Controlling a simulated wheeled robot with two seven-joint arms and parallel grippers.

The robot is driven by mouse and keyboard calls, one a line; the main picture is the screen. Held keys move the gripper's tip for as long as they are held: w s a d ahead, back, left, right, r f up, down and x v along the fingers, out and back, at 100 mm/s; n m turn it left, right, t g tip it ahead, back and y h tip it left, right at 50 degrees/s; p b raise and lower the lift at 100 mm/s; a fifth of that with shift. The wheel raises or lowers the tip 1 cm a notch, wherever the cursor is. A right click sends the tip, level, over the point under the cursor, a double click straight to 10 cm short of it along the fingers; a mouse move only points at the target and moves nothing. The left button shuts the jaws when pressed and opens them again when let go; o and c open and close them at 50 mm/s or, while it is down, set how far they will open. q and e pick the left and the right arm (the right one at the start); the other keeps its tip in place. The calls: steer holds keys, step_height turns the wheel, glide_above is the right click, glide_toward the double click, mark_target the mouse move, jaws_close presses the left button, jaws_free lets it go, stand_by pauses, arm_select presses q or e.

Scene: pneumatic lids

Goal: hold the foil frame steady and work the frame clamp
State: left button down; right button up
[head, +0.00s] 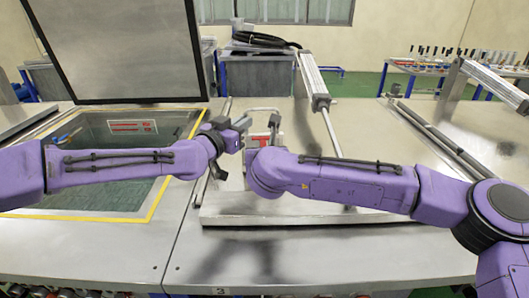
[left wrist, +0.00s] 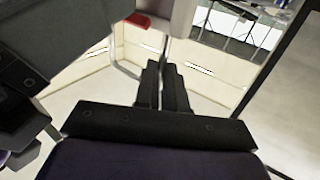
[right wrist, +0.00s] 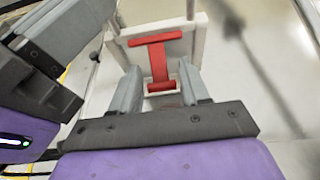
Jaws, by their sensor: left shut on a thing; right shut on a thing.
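The foil frame (head: 262,109) shows in the head view as a thin grey tube loop standing over the bench, partly hidden by my arms. My left gripper (head: 242,123) is at its left side. In the left wrist view the left fingers (left wrist: 163,85) are nearly together on a thin grey bar of the frame (left wrist: 164,50). The frame clamp (right wrist: 158,58) is a red T-shaped piece on a pale block in the right wrist view. My right gripper (right wrist: 162,92) has its fingers on both sides of the clamp's lower red bar.
An open grey lid (head: 125,50) stands at the left behind a yellow-edged glass panel (head: 115,195). A pneumatic cylinder (head: 313,80) with a rod leans at the right of the frame. The front bench top (head: 330,255) is clear. My two wrists are close together.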

steer(key=t, duration=0.1)
steer(key=f+t, duration=0.1)
steer(key=shift+w+f+t, duration=0.1)
steer(key=shift+w+t, duration=0.15)
steer(key=shift+t, duration=0.05)
steer(key=shift+w+f+t, duration=0.15)
steer(key=shift+t, duration=0.45)
steer(key=shift+w+f+t, duration=0.15)
steer(key=shift+t, duration=0.45)
steer(key=o, duration=1)
steer(key=shift+c, duration=0.2)
steer(key=shift+s, duration=0.1)
steer(key=s, duration=0.8)
steer(key=s+d, duration=0.1)
steer(key=s, duration=0.2)
steer(key=shift+s+f, duration=0.35)
steer(key=shift+s, duration=0.05)
steer(key=shift+a, duration=0.1)
